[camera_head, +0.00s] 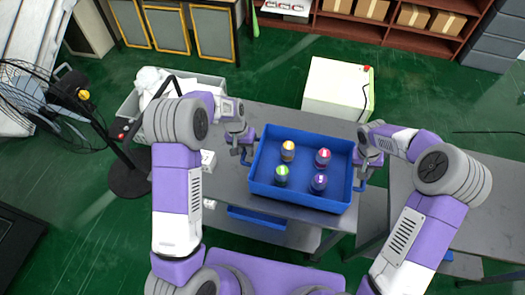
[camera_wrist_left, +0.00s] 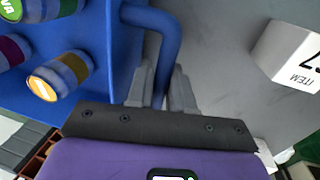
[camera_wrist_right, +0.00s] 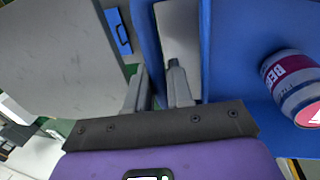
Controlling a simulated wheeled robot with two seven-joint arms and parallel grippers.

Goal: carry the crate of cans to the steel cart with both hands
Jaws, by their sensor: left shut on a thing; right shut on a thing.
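The blue crate (camera_head: 300,201) is in the middle of the head view, level, with several upright cans (camera_head: 288,150) inside. It is over a grey table top (camera_head: 232,185); I cannot tell whether it touches it. My left gripper (camera_head: 247,154) is shut on the crate's left handle, a blue bar that shows in the left wrist view (camera_wrist_left: 163,45). My right gripper (camera_head: 361,170) is shut on the right handle, which shows in the right wrist view (camera_wrist_right: 146,40). Another grey table top (camera_head: 478,205) is at the right; I cannot tell which surface is the steel cart.
A white box (camera_head: 338,88) stands behind the crate. A small white item box (camera_wrist_left: 292,48) is close to my left gripper. A black fan (camera_head: 75,95) stands at the left. Green floor lies between the two tables.

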